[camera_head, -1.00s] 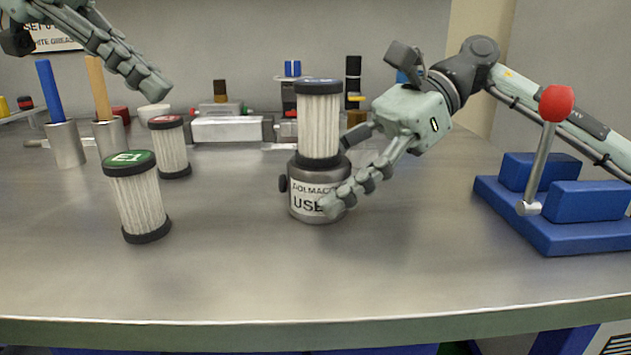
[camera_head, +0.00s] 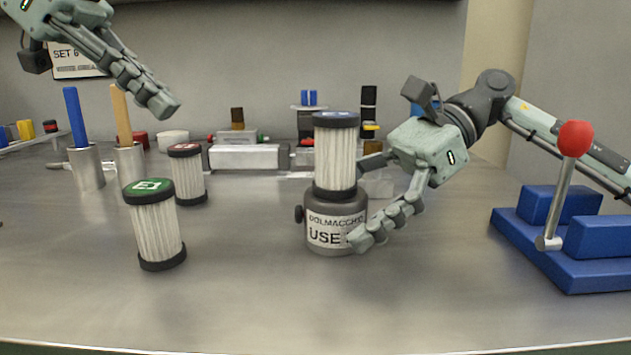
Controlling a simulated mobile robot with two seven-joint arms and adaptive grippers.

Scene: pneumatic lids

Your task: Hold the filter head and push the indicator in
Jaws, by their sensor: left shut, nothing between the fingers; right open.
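The filter head (camera_head: 322,240) is a dark grey round body with a white label, standing upright on the metal table. A pale pleated filter cartridge (camera_head: 335,160) with black end caps stands on top of it. A small black knob (camera_head: 298,214), which looks like the indicator, sticks out of the head's left side. My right gripper (camera_head: 362,203) is open at the head's right side, one finger across its front and the other partly hidden behind; I cannot tell whether they touch it. My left gripper (camera_head: 166,106) is shut and empty, high at the upper left, well away from the head.
A green-topped cartridge (camera_head: 157,230) and a red-topped one (camera_head: 187,178) stand to the left. Blue and orange handles stand in metal cups (camera_head: 87,170) behind them. A blue fixture (camera_head: 590,265) with a red-knobbed lever (camera_head: 560,200) is at the right. The front middle table is clear.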

